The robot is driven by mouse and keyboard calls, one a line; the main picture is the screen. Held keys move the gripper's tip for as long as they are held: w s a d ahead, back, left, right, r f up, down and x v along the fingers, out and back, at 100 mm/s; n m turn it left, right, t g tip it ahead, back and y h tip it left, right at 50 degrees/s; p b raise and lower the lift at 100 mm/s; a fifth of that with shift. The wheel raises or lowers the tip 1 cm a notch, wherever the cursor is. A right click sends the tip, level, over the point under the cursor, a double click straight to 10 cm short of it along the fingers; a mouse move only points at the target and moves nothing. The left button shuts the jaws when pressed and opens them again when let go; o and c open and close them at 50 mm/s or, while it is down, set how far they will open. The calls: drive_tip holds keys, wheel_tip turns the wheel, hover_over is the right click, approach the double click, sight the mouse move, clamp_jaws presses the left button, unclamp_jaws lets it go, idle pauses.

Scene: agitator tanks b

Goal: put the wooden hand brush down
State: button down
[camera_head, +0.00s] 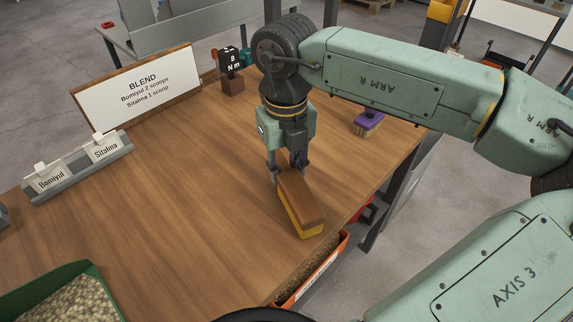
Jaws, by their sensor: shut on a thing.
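The wooden hand brush (302,198) has a brown wooden back and a yellow lower part. It is low at the right-hand front part of the wooden table (185,205), near the table's edge. My gripper (287,174) points down from above and is shut on the brush's far end. I cannot tell whether the underside of the brush touches the table top. The inner faces of the fingers are partly hidden.
A purple brush (368,122) stands near the right edge. A BLEND sign (140,88), a rack with two labelled cards (80,168) and a green bin of pellets (60,300) are to the left. An orange bin (318,275) is below the front edge. The table's middle is clear.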

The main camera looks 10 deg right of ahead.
drive_tip(key=c, duration=1.1)
unclamp_jaws()
wheel_tip(320, 180, up, 10)
drive_tip(key=p, duration=0.5)
drive_tip(key=shift+r+p, duration=0.15)
drive_tip(key=shift+p, duration=0.25)
drive_tip(key=shift+r, duration=0.85)
